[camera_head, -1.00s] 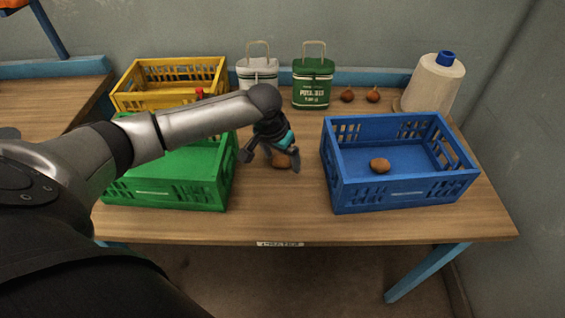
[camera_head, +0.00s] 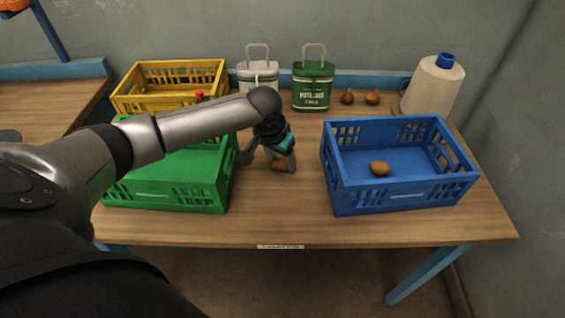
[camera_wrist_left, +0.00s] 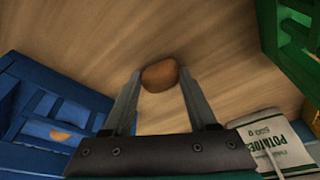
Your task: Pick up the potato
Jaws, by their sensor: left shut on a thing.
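A brown potato (camera_head: 279,164) is at the table between the green and blue crates. My left gripper (camera_head: 272,161) is over it, pointing down, with its fingers on either side. In the left wrist view the potato (camera_wrist_left: 160,75) sits between the fingertips (camera_wrist_left: 160,85), and the gripper is shut on it. It is low over the wood; I cannot tell whether it still touches the table. A second potato (camera_head: 380,168) lies in the blue crate (camera_head: 400,198). My right gripper is not in view.
The green crate (camera_head: 165,195) is close left of the gripper. Behind stand a yellow crate (camera_head: 170,75), a grey-white sack (camera_head: 258,75), a green potato sack (camera_head: 312,85), two onion-like bulbs (camera_head: 372,97) and a thread cone (camera_head: 433,85). The table's front is clear.

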